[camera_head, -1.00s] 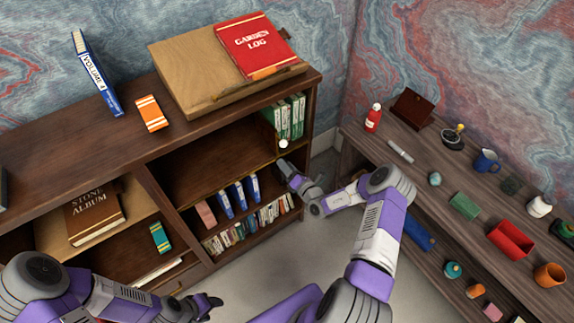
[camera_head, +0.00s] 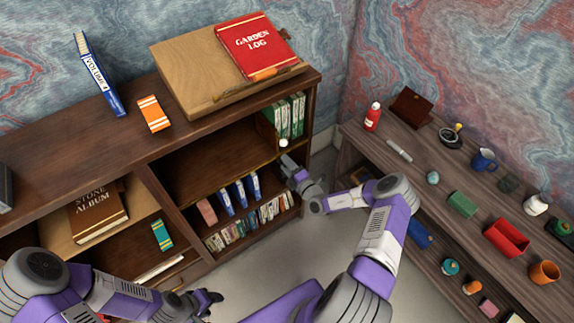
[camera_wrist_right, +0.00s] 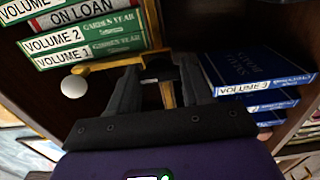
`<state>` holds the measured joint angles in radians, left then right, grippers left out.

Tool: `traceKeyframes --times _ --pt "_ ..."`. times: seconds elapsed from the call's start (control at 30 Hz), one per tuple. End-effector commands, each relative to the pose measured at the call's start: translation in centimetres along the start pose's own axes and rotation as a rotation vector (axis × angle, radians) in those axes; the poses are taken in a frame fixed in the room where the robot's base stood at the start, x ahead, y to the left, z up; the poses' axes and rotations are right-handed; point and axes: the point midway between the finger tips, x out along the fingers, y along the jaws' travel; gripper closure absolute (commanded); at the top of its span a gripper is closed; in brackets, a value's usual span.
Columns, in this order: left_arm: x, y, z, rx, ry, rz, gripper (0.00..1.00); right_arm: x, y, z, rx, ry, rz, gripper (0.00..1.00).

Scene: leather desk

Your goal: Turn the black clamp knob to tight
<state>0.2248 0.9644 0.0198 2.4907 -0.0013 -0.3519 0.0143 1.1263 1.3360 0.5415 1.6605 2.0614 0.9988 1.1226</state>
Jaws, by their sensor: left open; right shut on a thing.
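My right gripper (camera_wrist_right: 160,85) is at the front of the bookcase's upper right compartment. Its fingers are shut on a small dark part, taken to be the black clamp knob (camera_wrist_right: 159,72), which the fingers mostly hide. A brass bar (camera_wrist_right: 98,66) with a white ball (camera_wrist_right: 73,87) at its end runs beside it, and a brass piece (camera_wrist_right: 167,96) shows between the fingers. In the head view the right gripper (camera_head: 290,168) is just below the white ball (camera_head: 283,143); the knob cannot be made out there. My left gripper (camera_head: 212,298) is open and empty, low in front of the bookcase.
Green volumes (camera_head: 292,116) stand in the compartment by the bar. Blue volumes (camera_head: 240,193) and several small books stand on the shelf below. A slanted board (camera_head: 200,75) with a red book (camera_head: 256,46) tops the bookcase. A cluttered side shelf (camera_head: 400,185) is at right.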

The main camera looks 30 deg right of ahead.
Motion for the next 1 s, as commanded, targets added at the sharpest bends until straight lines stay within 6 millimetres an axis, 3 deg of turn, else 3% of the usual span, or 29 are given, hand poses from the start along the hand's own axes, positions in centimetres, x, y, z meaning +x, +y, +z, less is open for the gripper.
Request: traceKeyframes --times 0.47,0.5,0.67,1.0 --pt "-0.03 0.01 0.00 0.000 0.000 0.000 0.47 -0.06 -0.11 -0.01 0.019 0.000 -0.002 0.82" --pt "-0.03 0.01 0.00 0.000 0.000 0.000 0.47 -0.06 -0.11 -0.01 0.019 0.000 -0.002 0.50" --pt "-0.03 0.01 0.00 0.000 0.000 0.000 0.47 -0.05 -0.08 0.00 0.018 0.000 -0.002 0.26" --pt "-0.15 0.05 0.00 0.000 0.000 0.000 0.47 -0.47 -0.03 0.06 0.016 -0.001 -0.002 0.26"
